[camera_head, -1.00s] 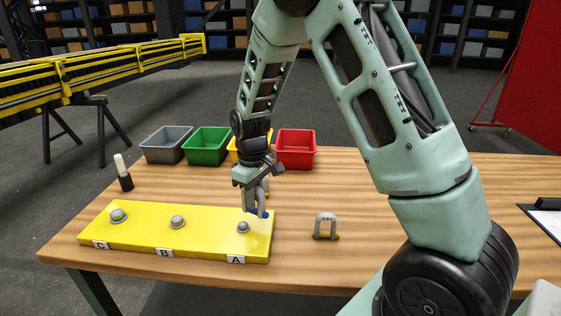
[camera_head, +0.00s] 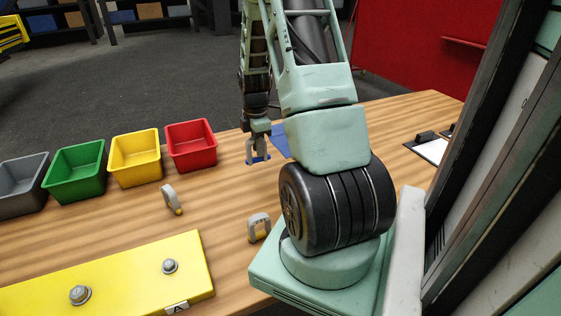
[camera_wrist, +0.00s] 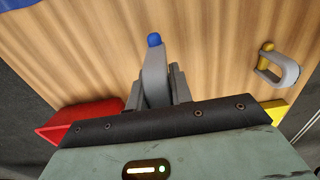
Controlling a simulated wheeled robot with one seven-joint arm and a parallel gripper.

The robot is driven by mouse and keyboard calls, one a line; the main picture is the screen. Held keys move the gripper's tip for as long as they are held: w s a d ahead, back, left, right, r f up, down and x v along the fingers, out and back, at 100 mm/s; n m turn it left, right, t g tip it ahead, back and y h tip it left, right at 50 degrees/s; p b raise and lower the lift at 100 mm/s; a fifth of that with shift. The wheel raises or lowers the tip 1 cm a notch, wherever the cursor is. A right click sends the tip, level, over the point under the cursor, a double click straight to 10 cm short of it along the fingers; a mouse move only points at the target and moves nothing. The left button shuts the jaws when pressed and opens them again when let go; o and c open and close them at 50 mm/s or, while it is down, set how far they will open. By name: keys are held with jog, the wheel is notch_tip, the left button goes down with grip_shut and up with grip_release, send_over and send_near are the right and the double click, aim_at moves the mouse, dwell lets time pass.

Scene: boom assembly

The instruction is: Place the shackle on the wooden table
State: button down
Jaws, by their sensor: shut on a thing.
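In the head view my gripper (camera_head: 257,136) points down above the wooden table (camera_head: 215,215), to the right of the red bin. It is shut on a grey shackle (camera_head: 251,150) with a blue pin (camera_head: 258,160). The shackle hangs upright, pin end down, close to the tabletop; I cannot tell whether it touches. In the wrist view the held shackle (camera_wrist: 154,75) shows between the fingers with its blue pin end (camera_wrist: 154,40) toward the table, and the jaws hide part of it.
Grey, green, yellow and red bins (camera_head: 192,165) stand left. A yellow board (camera_head: 125,275) lies in front. A blue item (camera_head: 280,140) lies behind my arm.

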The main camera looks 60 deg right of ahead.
aim_at(258, 161)
jog(key=shift+f+p, duration=0.7)
jog(key=shift+f, duration=2.95)
jog(key=shift+f, duration=0.2)
jog(key=c, duration=1.3)
grip_release()
jog(key=shift+o, duration=0.2)
notch_tip(258, 161, up, 12)
jog(key=b, duration=0.2)
jog(key=shift+a+r+b, duration=0.1)
jog(key=shift+r+b, duration=0.15)
jog(key=shift+b, duration=0.15)
